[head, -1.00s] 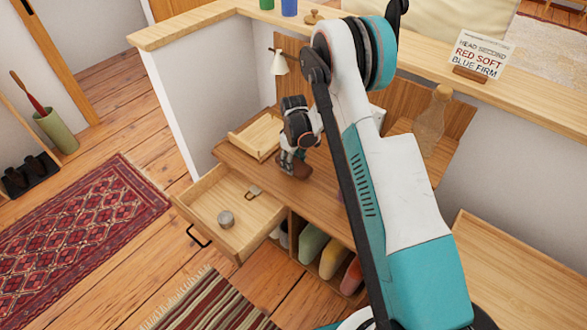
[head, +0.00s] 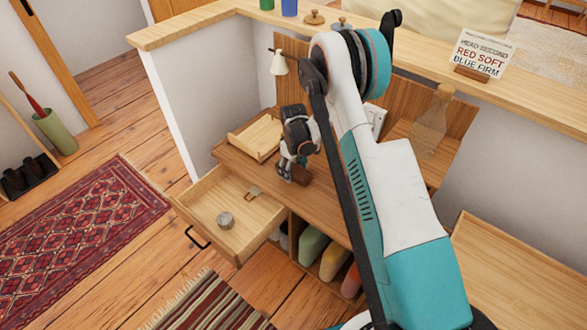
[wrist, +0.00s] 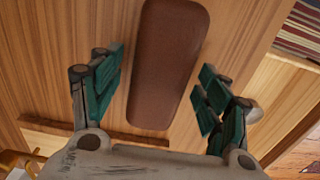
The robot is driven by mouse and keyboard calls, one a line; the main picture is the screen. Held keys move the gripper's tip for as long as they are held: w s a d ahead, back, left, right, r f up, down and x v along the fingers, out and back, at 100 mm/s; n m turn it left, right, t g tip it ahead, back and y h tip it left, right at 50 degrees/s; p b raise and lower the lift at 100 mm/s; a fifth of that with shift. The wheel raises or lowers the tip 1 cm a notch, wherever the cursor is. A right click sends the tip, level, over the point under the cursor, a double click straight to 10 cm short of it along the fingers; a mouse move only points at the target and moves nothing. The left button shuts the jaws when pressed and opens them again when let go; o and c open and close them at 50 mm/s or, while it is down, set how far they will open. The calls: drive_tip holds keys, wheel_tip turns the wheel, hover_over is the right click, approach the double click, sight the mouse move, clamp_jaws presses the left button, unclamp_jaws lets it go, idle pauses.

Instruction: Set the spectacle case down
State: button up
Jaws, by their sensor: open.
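The spectacle case is a long brown rounded case (wrist: 168,65). In the wrist view it lies on the wooden desktop, between and just beyond my open fingers, with a gap on both sides. My gripper (wrist: 155,100) has green finger pads spread wide apart and holds nothing. In the head view my gripper (head: 287,172) is low over the desk (head: 327,205), and the case (head: 301,176) shows partly beside it as a small brown shape. The rest of the case is hidden by my gripper there.
An open drawer (head: 210,200) juts out at the front left with a round tin (head: 225,220) and a small tag in it. A shallow wooden tray (head: 255,137) sits left of my gripper.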

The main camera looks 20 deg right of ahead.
drive_tip(key=shift+r, duration=0.1)
wheel_tip(320, 180, up, 12)
drive_tip(key=p, duration=0.4)
wheel_tip(320, 180, up, 16)
drive_tip(key=m+t, duration=0.2)
hover_over(294, 168)
drive_tip(key=s, duration=0.4)
drive_tip(key=s+r+m+t, duration=0.1)
drive_tip(key=s+r, duration=0.6)
drive_tip(key=r, duration=0.2)
drive_tip(key=s+r+m+t, duration=0.2)
drive_tip(key=s+r, duration=0.1)
drive_tip(key=s, duration=0.8)
drive_tip(key=s+r+m+t, duration=0.2)
drive_tip(key=s+r, duration=0.1)
drive_tip(key=s, duration=0.8)
drive_tip(key=shift+s+r, duration=0.25)
drive_tip(key=shift+s, duration=0.1)
drive_tip(key=shift+a, duration=0.1)
drive_tip(key=shift+c, duration=0.4)
